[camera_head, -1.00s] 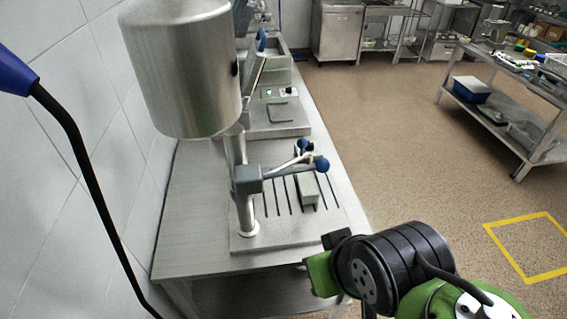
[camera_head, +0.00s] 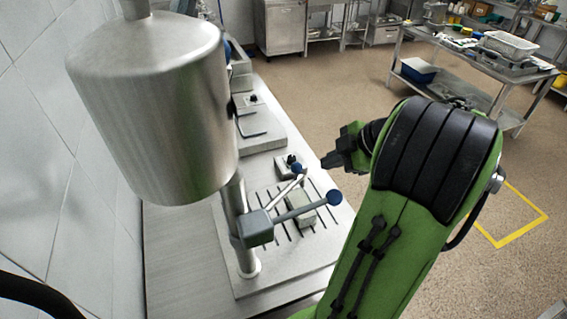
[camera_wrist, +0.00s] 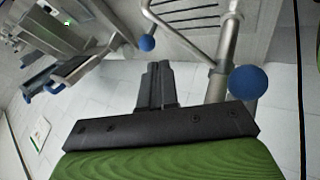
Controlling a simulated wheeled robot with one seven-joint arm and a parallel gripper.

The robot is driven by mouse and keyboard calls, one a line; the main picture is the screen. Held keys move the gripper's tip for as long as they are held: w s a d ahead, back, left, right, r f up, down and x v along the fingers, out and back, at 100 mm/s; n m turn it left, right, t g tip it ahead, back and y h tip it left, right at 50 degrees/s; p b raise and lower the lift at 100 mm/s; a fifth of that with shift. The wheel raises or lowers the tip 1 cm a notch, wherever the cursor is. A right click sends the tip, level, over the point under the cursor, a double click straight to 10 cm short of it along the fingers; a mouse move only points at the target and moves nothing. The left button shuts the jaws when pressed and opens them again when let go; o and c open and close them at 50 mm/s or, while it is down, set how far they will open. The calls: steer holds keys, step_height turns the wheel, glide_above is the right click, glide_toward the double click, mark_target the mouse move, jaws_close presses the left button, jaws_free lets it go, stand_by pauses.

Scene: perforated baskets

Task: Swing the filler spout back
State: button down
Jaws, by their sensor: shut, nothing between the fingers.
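The filler has a large steel hopper (camera_head: 150,115) on a post, with a grey block (camera_head: 256,228) below it. A grey arm with a blue ball (camera_head: 334,197) and a thinner pale steel tube (camera_head: 285,190) reach right from the block; I cannot tell for sure which is the spout. My gripper (camera_head: 330,160) is shut and empty, beyond the blue ball and apart from it. In the wrist view my shut fingers (camera_wrist: 158,82) point between two blue balls, one left (camera_wrist: 147,43) and one right (camera_wrist: 249,82). A bent steel tube (camera_wrist: 180,38) shows there too.
A small pale block (camera_head: 300,212) lies on the slotted base plate (camera_head: 275,262) under the arms. Another machine (camera_head: 260,130) stands farther along the bench. The tiled wall is close on the left. A shelf table (camera_head: 480,75) stands across the open floor.

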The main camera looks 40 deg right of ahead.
steer(key=x, duration=0.9)
steer(key=shift+f+b, duration=0.35)
steer(key=shift+b, duration=0.05)
